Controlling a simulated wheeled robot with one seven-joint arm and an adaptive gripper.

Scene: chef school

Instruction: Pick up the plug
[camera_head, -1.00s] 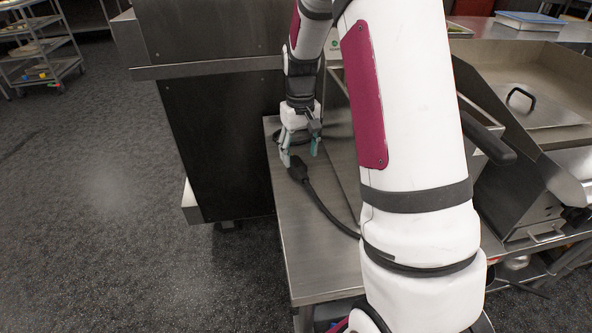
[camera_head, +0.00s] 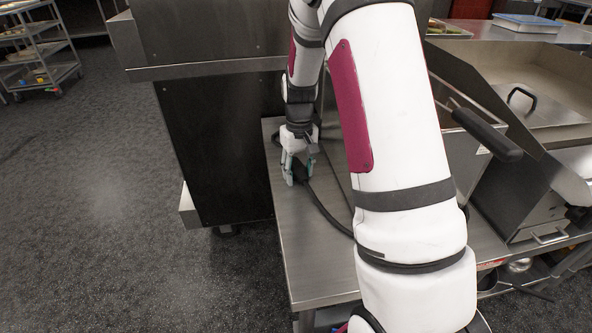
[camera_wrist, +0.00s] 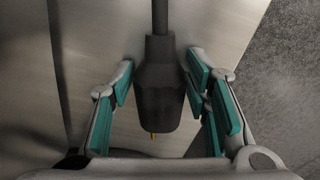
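The black plug (camera_wrist: 158,92) lies on the steel table (camera_head: 300,262), its cord (camera_head: 330,217) running toward the front right. In the wrist view the plug sits between the two teal-padded fingers of my gripper (camera_wrist: 160,95), with a brass-coloured pin at its near end. A gap shows on each side between the plug and the pads, so the fingers are open around it. In the head view my gripper (camera_head: 298,176) is low at the table top and hides most of the plug.
A dark steel cabinet (camera_head: 222,150) stands close on the left of my gripper. A steel griddle unit (camera_head: 520,190) with a black handle is on the right. Bare table lies in front of my gripper. A wheeled rack (camera_head: 38,60) stands far left.

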